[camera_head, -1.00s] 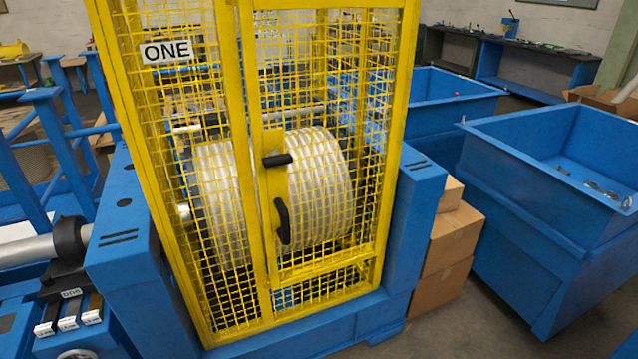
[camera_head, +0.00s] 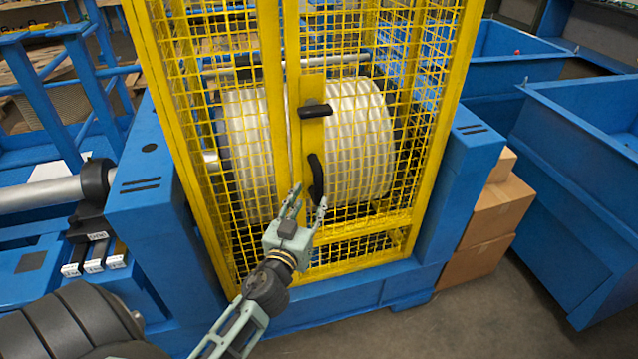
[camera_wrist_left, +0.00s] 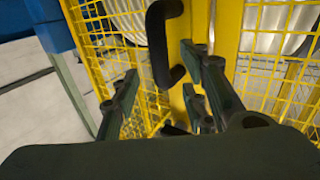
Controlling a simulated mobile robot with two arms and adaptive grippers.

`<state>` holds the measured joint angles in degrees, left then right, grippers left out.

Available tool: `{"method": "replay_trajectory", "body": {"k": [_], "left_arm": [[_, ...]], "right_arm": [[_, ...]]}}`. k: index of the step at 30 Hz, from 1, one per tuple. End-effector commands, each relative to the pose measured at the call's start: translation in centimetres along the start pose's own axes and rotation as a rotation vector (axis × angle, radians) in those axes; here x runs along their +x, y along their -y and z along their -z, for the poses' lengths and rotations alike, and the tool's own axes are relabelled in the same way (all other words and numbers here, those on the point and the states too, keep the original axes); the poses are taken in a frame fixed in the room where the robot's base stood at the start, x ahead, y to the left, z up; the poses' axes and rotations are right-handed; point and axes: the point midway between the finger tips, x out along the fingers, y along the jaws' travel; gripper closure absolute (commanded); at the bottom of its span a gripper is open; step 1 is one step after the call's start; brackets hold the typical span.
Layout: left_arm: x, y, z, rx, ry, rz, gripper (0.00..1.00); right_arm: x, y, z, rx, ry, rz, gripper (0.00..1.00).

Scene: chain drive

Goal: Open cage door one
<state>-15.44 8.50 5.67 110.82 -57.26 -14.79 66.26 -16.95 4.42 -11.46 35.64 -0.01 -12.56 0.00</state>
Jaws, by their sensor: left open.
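The yellow mesh cage door (camera_head: 345,235) stands in its frame in the head view, closed as far as I can see. It has a black curved handle (camera_head: 316,177) and, above it, a black latch lever (camera_head: 315,110) on a yellow plate. My left gripper (camera_head: 308,200) is open, just below and in front of the curved handle. In the left wrist view the handle (camera_wrist_left: 160,45) shows above and between the spread fingers (camera_wrist_left: 160,82), with nothing held. I cannot tell whether a finger touches it. My right gripper is not in view.
A white drum (camera_head: 350,130) sits behind the mesh. The blue machine base (camera_head: 165,215) surrounds the cage. Cardboard boxes (camera_head: 490,210) and a blue bin (camera_head: 585,160) stand to the right. Bare floor (camera_head: 480,315) lies in front at the right.

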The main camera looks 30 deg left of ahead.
Motion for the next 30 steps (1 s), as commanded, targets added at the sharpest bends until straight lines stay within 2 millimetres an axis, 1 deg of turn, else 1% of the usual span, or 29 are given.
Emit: {"method": "replay_trajectory", "body": {"k": [3, 9, 12, 15, 19, 26, 30], "left_arm": [[1.4, 0.0, 0.3, 0.001, -0.003, 0.000, 0.60], [4.8, 0.0, 0.3, 0.001, -0.001, 0.000, 0.60], [6.1, 0.0, 0.1, 0.000, 0.000, 0.000, 0.60], [7.0, 0.0, 0.1, 0.000, 0.001, 0.000, 0.60], [7.5, 0.0, 0.0, 0.001, 0.001, 0.000, 0.60], [7.5, 0.0, -0.1, 0.000, 0.002, -0.001, 0.60], [7.5, 0.0, -0.1, 0.000, 0.002, 0.000, 0.72]], "right_arm": [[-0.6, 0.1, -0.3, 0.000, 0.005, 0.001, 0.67], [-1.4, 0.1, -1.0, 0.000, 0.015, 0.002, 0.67], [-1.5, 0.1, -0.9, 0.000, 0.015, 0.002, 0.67], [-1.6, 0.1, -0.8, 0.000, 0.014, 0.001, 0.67], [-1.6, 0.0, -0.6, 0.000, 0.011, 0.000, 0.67], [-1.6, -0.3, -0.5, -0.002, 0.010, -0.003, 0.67], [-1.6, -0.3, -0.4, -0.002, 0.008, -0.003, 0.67]]}}
